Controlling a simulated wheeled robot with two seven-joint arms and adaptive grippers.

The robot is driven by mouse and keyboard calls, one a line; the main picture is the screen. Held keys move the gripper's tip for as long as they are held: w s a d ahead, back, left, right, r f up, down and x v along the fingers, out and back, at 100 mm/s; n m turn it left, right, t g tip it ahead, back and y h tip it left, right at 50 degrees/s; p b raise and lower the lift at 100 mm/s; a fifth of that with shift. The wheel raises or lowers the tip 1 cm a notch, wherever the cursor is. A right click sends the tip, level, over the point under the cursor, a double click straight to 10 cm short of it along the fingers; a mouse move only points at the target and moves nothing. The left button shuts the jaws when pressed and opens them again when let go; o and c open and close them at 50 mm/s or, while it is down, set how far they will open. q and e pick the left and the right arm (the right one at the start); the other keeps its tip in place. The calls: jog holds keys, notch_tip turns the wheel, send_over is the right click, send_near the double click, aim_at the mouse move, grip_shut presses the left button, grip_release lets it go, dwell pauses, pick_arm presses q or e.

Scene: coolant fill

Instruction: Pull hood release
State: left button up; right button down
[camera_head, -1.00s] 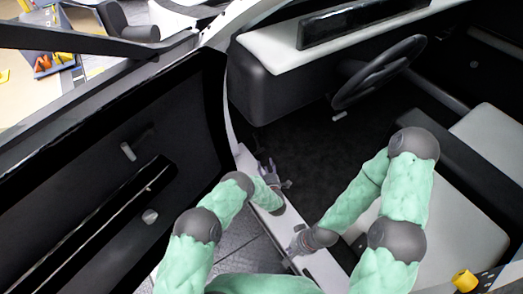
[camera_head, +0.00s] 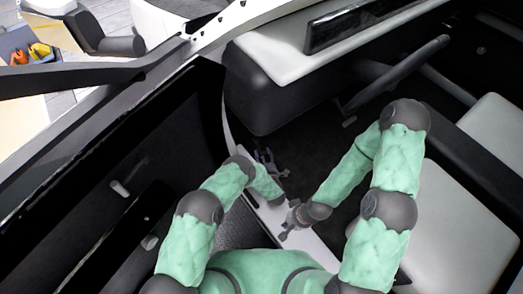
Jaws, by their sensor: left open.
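A small light-grey tab (camera_head: 349,123) sits below the steering wheel (camera_head: 398,75), under the dashboard. It may be the hood release, but it is too small to tell. My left gripper (camera_head: 267,158) is open and empty over the door sill, at the edge of the dark footwell, left of and lower than the tab. My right gripper (camera_head: 285,235) is lower, over the pale sill, pointing left; its fingers are too small to show whether they are open. Neither gripper touches the tab.
The open car door (camera_head: 115,170) stands on the left with its dark inner panel. The dashboard (camera_head: 285,60) overhangs the footwell (camera_head: 310,155), which has free room. The pale driver's seat (camera_head: 455,225) is on the right, close to my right arm.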

pick_arm(q)
grip_shut()
pick_arm(e)
jog(key=shift+a, duration=0.1)
